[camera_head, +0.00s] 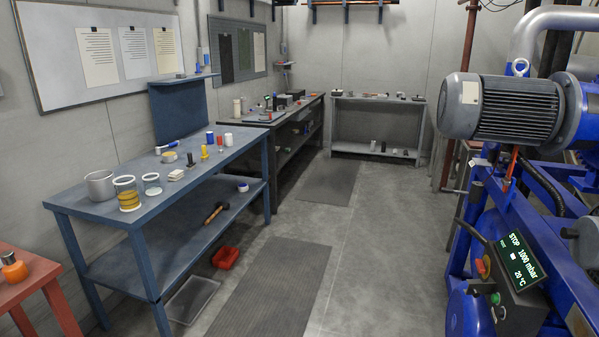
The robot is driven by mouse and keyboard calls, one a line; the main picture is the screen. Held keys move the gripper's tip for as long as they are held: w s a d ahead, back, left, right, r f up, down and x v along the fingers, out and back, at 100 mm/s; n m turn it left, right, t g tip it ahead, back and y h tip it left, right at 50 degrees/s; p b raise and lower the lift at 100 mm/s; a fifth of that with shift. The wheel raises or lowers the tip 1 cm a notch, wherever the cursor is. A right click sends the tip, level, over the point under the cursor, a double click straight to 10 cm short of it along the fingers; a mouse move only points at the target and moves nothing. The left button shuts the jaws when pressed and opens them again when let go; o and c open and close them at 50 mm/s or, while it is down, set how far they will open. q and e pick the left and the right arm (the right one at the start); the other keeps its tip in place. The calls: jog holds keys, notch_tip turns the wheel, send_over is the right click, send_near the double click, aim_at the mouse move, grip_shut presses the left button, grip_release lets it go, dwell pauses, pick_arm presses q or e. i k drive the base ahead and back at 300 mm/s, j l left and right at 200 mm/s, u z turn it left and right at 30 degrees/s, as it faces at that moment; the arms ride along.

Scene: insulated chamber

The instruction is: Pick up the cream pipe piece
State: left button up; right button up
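A small cream upright cylinder (237,108) stands at the near left end of the dark bench (277,121) along the left wall. It looks most like the cream pipe piece, but it is too small to be sure. A white cylinder (228,139) stands at the far end of the blue bench (95,201), closer to me. Neither of my grippers is in view, and nothing in this picture touches the cream cylinder.
A red bin (226,257) and a grey tray (192,300) are on the floor. Blue machinery (500,210) fills the right. The floor between, with dark mats (275,290), is open.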

aim_at(237, 110)
jog(key=i, duration=2.05)
jog(key=i+u, duration=0.15)
jog(key=i, duration=1.95)
jog(key=i+l+u, duration=0.1)
jog(key=i+u, duration=0.2)
jog(key=i, duration=0.2)
jog(key=i+l+u, duration=0.65)
jog(key=i, duration=0.25)
